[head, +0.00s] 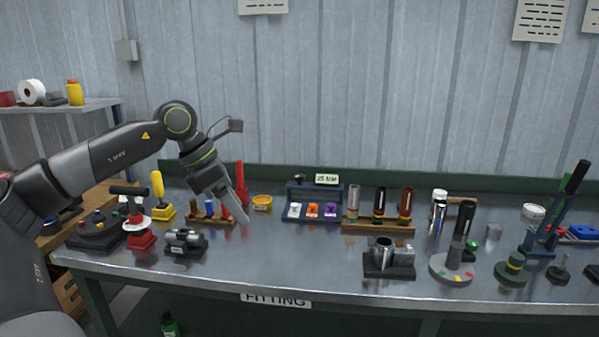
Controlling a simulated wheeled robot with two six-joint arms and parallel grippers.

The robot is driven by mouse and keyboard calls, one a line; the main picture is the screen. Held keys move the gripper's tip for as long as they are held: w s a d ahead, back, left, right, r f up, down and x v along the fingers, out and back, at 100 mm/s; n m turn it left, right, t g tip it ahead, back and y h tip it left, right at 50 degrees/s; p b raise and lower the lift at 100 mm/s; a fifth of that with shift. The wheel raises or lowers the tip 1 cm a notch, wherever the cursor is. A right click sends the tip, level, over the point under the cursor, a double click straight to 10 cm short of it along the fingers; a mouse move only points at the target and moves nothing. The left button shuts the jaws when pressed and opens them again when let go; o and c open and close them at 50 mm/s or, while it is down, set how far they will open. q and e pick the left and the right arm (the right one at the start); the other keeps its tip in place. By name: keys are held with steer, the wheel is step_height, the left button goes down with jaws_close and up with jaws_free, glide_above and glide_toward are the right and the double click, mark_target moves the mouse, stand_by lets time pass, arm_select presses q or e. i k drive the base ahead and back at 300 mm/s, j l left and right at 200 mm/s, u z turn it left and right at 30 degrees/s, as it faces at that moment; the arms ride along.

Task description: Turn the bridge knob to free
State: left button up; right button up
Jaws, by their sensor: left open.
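My left gripper (238,207) hangs above the left-middle of the bench, fingers pointing down to the right, beside a small wooden rack. I see nothing between its fingers. No knob is clearly marked as the bridge knob at this size. A grey round base with an upright dark post and coloured marks (453,266) stands at the front right. A green round base with a yellow-banded knob (513,266) stands to its right. A blue rack with a small black knob on top (299,179) stands at the back middle. My gripper is apart from all three. My right gripper is out of view.
A wooden rack of tubes (378,228) stands mid-bench, with a grey clamp block (389,259) in front. Red and yellow upright tools and a dark fixture (185,242) crowd the left. The front middle of the metal bench (290,262) is clear.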

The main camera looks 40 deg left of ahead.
mark_target(298, 178)
steer(key=i+j, duration=1.25)
steer(key=i, duration=0.25)
